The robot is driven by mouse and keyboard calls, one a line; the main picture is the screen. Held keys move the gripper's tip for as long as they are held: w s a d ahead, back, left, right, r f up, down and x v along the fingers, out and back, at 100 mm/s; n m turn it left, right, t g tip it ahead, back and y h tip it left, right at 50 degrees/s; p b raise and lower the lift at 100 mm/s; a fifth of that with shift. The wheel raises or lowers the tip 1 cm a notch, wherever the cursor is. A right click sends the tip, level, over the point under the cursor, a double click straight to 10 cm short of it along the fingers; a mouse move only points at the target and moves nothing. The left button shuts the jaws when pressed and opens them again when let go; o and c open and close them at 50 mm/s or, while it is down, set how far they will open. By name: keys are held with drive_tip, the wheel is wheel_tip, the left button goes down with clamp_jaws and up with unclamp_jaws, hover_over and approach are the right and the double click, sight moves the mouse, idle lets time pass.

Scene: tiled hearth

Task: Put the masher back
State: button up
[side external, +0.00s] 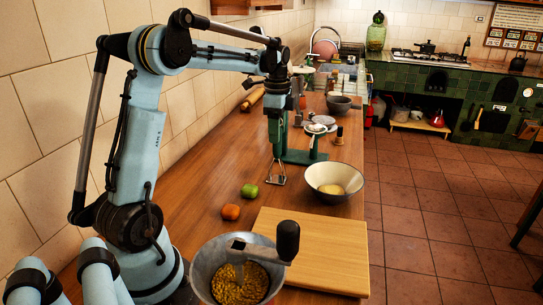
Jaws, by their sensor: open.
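The masher (275,179), with a thin wire shank and a flat metal head, is upright directly below my gripper (275,141). Its upper part is hidden by or merges with the gripper, and I cannot tell whether its head touches the counter. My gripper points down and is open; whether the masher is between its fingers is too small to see. A green stand (303,157) is just behind and to the right of the masher. A cream bowl (318,186) with a yellow mound in it is to the masher's right.
A green fruit (249,191) and an orange one (230,212) lie nearer on the counter. A wooden board (325,250) and a metal hopper of grain (208,267) are in front. A pepper mill (339,135) and a dark bowl (340,106) stand farther back. The tiled wall is at left.

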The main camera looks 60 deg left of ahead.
wheel_tip(320, 180, up, 12)
drive_tip(key=shift+f, duration=0.1)
drive_tip(key=shift+r, duration=0.2)
drive_tip(key=s+d+f+n+t, duration=0.2)
drive_tip(key=d+n+t, duration=0.15)
drive_tip(key=d, duration=0.95)
drive_tip(key=s+d+f+n+t, duration=0.3)
drive_tip(key=s+d+f+n, duration=0.2)
drive_tip(key=s+d+f, duration=0.3)
wheel_tip(320, 180, down, 3)
drive_tip(key=d, duration=0.2)
drive_tip(key=shift+s+d+r+t, duration=0.2)
drive_tip(key=shift+d+t, duration=0.1)
drive_tip(key=shift+t, duration=0.05)
